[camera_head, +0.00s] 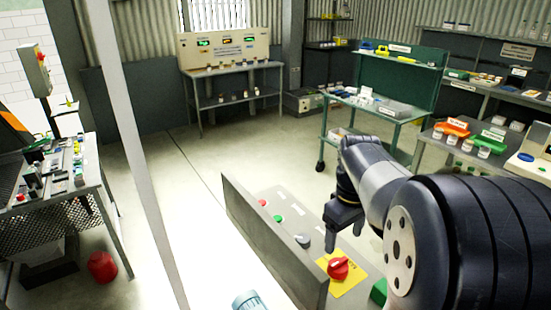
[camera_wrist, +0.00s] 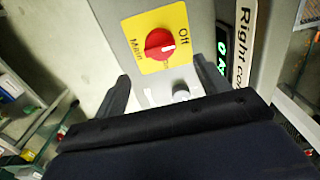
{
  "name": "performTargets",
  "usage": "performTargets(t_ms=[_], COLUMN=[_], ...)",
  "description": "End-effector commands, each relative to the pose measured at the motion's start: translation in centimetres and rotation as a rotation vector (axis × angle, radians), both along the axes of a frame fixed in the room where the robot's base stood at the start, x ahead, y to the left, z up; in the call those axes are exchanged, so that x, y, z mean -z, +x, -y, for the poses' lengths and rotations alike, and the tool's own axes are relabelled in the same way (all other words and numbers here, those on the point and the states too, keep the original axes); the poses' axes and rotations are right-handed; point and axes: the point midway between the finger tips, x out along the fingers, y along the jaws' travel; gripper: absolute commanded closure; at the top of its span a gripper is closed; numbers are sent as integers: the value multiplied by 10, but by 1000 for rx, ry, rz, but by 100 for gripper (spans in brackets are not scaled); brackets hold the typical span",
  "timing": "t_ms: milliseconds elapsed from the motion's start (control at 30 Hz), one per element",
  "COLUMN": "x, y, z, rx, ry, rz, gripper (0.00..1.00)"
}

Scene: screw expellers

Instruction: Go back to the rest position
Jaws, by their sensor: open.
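My gripper (camera_head: 343,236) hangs over the grey control panel (camera_head: 318,283) in the head view, its two dark fingers apart with nothing between them. In the wrist view the open fingers of my gripper (camera_wrist: 161,72) frame the lower side of the red rotary switch (camera_wrist: 160,44) on its yellow plate, marked "Off" and "Main". The switch (camera_head: 338,268) shows in the head view, apart from the fingers. A grey knob (camera_head: 302,240), a green button (camera_head: 278,218) and a red button (camera_head: 263,203) sit along the panel. The knob (camera_wrist: 181,92) is partly hidden in the wrist view.
A cluttered workbench (camera_head: 85,182) stands at the left with a red bucket (camera_head: 102,266) beside it. A green bench (camera_head: 408,115) and a table with orange bins (camera_head: 451,128) stand at the right. A console (camera_head: 225,50) is at the back. The floor between is clear.

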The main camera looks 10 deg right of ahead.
Motion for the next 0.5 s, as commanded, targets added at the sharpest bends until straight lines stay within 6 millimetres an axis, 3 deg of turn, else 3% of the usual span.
performTargets(t_ms=[500], x=[89], y=[-1], z=[0], rx=[1], ry=[1], rz=[-5], gripper=[30])
